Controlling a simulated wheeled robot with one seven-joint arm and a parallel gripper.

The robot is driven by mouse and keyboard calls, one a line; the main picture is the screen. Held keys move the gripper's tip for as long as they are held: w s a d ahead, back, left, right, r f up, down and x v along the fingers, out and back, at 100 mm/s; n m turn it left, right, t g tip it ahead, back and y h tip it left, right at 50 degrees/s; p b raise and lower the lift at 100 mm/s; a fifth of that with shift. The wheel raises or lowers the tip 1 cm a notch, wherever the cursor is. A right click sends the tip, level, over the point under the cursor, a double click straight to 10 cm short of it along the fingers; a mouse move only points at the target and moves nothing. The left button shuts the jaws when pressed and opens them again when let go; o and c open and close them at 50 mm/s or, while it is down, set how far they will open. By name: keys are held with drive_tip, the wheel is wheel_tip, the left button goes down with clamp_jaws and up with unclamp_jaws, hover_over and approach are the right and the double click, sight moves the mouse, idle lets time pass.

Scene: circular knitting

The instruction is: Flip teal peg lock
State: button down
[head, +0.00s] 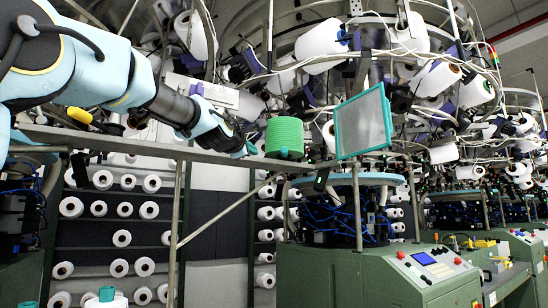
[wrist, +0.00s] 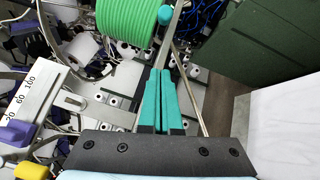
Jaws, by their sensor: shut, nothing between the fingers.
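A small teal knob (wrist: 165,14), which looks like the teal peg lock, shows in the wrist view at the right end of the bright green spool (wrist: 128,28). In the head view my gripper (head: 249,151) is just left of the spool, near the rail.
A grey rail (head: 140,142) runs beneath my arm toward the machine. A teal-framed panel (head: 362,123) stands right of the spool. The green machine body (head: 345,278) is below. A ruler plate (wrist: 33,95) and purple part (wrist: 16,133) are at left in the wrist view.

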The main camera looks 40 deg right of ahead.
drive_tip(key=w+d+r+p, duration=0.1)
drive_tip(key=w+d+p, duration=0.2)
drive_tip(key=d+p, duration=0.7)
drive_tip(key=shift+w+d+r+p, duration=0.25)
drive_tip(key=shift+p, duration=0.05)
drive_tip(key=shift+s, duration=0.1)
